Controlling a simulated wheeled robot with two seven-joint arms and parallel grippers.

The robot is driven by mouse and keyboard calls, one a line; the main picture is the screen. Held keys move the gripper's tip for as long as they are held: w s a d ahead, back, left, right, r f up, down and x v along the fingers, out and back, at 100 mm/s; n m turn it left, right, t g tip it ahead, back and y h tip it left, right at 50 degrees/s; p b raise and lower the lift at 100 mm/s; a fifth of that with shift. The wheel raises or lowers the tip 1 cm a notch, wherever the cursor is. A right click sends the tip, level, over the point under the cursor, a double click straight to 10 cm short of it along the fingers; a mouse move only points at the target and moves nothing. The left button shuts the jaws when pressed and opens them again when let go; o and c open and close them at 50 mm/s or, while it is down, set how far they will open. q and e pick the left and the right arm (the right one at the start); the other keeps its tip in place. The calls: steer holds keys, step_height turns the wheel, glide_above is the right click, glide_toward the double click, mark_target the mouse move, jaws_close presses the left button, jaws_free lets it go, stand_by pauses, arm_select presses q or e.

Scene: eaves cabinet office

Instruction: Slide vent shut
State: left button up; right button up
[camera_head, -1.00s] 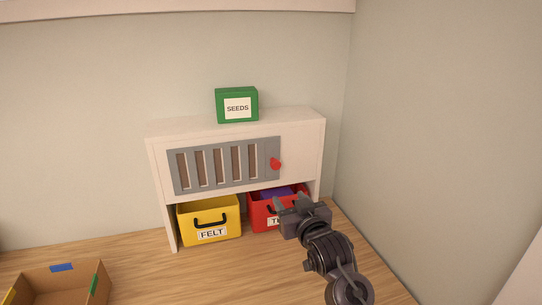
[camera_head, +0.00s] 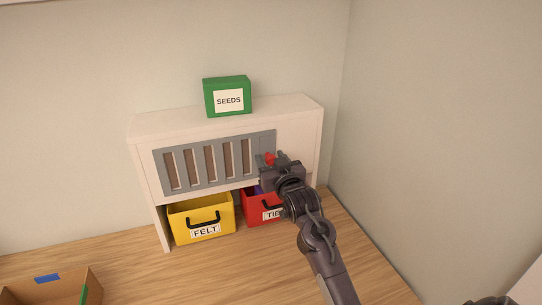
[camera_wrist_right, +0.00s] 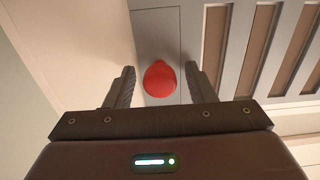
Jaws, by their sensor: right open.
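The grey slatted vent (camera_head: 208,162) is set in the front of the white cabinet. Brown openings show between its slats, and they also show in the right wrist view (camera_wrist_right: 262,45). Its red knob (camera_head: 270,158) is at the right end of the vent, partly hidden by my right gripper (camera_head: 275,162) in the head view. In the right wrist view the red knob (camera_wrist_right: 160,79) sits between the two open fingers of my right gripper (camera_wrist_right: 160,86), with a gap visible on each side.
A green SEEDS box (camera_head: 228,97) stands on the white cabinet (camera_head: 165,124). A yellow FELT bin (camera_head: 203,214) and a red bin (camera_head: 259,206) sit beneath the vent. An open brown box (camera_head: 45,290) is at the front left. A wall rises close on the right.

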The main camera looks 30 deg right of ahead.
steer(key=c, duration=0.6)
jaws_close()
arm_select(q)
steer(key=shift+w+r, duration=0.15)
steer(key=shift+w, duration=0.25)
arm_select(e)
steer(key=shift+s+d+r, duration=0.1)
steer(key=shift+s+d, duration=0.05)
steer(key=shift+d, duration=0.55)
steer(key=shift+s+d, duration=0.15)
steer(key=shift+d, duration=0.55)
steer(key=shift+o, duration=1.8)
jaws_free()
arm_select(q)
steer(key=shift+w, duration=0.1)
arm_select(e)
steer(key=shift+o, duration=1.2)
steer(key=shift+d, duration=0.15)
